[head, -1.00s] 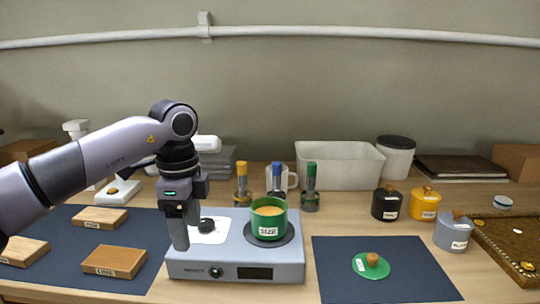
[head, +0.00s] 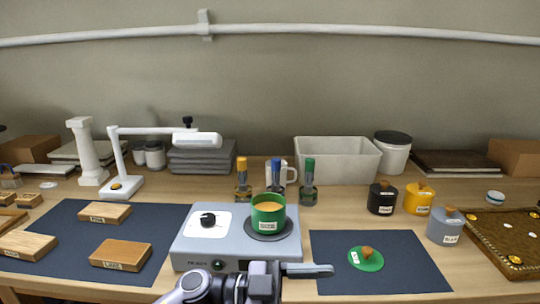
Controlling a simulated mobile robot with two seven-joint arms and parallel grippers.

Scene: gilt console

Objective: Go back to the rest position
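My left gripper (head: 308,270) is low at the bottom centre of the head view, in front of the hotplate's front edge, with its fingers pointing right. The fingers overlap from this side, so their gap is unclear, and I see nothing held. The grey hotplate (head: 187,249) has a black knob (head: 208,220) on a white panel at its left. A green pot (head: 268,222) labelled "SIZE" with orange content stands on its round burner. My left wrist hides part of the hotplate's front. My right gripper is not in view.
A green lid (head: 366,258) lies on the right dark mat (head: 420,271). Wooden blocks (head: 121,254) lie on the left mat (head: 60,221). Several bottles (head: 309,184) stand behind the hotplate. Black (head: 381,200), yellow (head: 418,201) and grey (head: 445,228) pots stand right, near a brown tray (head: 485,246).

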